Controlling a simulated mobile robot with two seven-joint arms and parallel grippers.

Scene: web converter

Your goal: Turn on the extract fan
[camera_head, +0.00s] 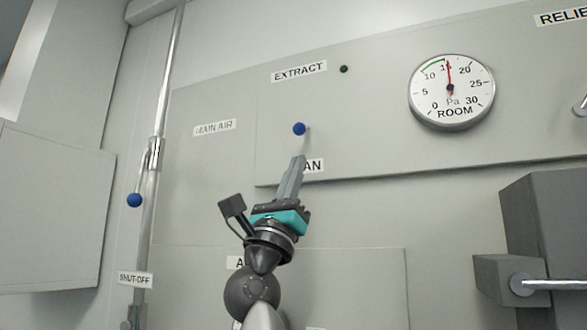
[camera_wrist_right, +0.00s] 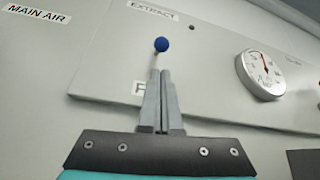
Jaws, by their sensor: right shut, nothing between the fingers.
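The extract fan switch is a small lever with a blue ball knob (camera_head: 299,129) on the grey panel, below the EXTRACT label (camera_head: 299,71) and above a label ending in "AN" (camera_head: 314,166) that my gripper partly covers. A small dark green lamp (camera_head: 344,69) sits right of the EXTRACT label. My right gripper (camera_head: 298,160) is shut and empty, its fingertips just below the knob. In the right wrist view the blue knob (camera_wrist_right: 161,44) stands just beyond the closed fingertips (camera_wrist_right: 161,72); I cannot tell whether they touch its lever. My left gripper is not in view.
A round ROOM gauge (camera_head: 451,92) is on the panel at right. A second blue-knobbed lever (camera_head: 134,200) hangs by the vertical pipe at left, above a SHUT-OFF label (camera_head: 135,280). A dark grey box (camera_head: 548,235) juts out at lower right.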

